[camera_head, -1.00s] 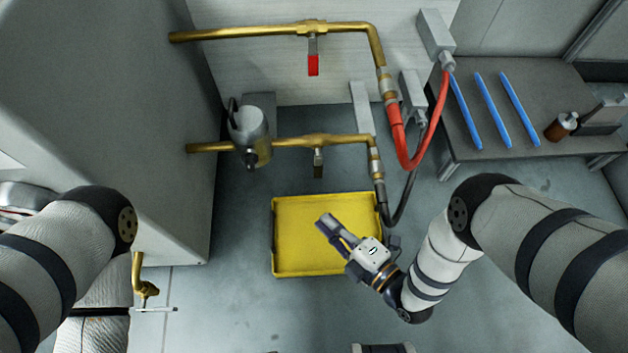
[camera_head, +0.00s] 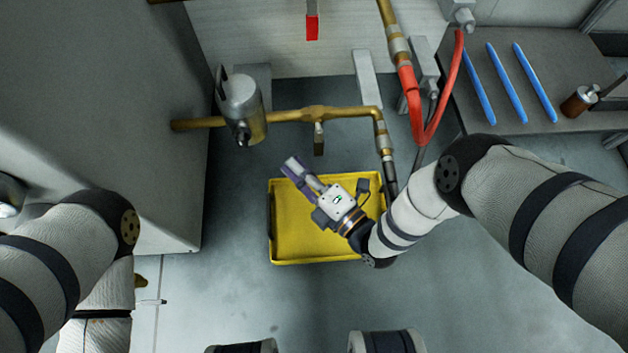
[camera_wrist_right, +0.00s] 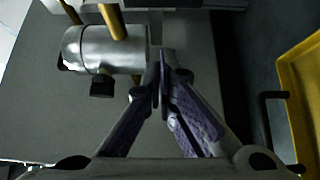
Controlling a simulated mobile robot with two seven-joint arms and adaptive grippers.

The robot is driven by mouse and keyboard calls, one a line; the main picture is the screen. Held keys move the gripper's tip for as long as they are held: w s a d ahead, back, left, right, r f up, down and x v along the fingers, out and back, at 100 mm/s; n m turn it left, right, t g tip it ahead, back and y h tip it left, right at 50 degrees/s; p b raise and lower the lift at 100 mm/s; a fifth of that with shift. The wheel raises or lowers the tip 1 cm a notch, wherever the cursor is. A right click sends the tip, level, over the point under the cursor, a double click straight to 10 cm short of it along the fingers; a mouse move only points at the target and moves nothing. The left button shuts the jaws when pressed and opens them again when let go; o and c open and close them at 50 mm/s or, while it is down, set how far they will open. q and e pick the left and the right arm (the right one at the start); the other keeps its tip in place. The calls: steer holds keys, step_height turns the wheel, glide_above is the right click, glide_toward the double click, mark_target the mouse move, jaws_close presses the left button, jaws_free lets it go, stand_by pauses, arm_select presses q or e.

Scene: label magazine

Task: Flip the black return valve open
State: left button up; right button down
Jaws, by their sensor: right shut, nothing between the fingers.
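The return valve sits on the lower brass pipe (camera_head: 275,115). Its short dark lever (camera_head: 319,140) hangs down from the pipe, pointing toward the floor in the head view. My right gripper (camera_head: 291,166) is shut and empty, below and left of the lever and apart from it in the picture. In the right wrist view the shut fingertips (camera_wrist_right: 162,62) are beside a silver cylinder (camera_wrist_right: 105,50) with a black knob; I cannot make out the valve lever there.
A yellow tray (camera_head: 300,248) lies on the floor under my right gripper. A red lever (camera_head: 312,27) hangs from the upper pipe. A red hose (camera_head: 418,110) and dark hose stand right of the valve. Blue rods (camera_head: 505,82) lie on the bench at right.

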mark_target(318, 148)
arm_select(q)
steer(key=shift+f+b, duration=0.45)
steer(key=shift+f, duration=0.05)
arm_select(e)
steer(key=w+d, duration=0.1)
steer(key=d, duration=0.1)
steer(key=shift+w+d, duration=0.35)
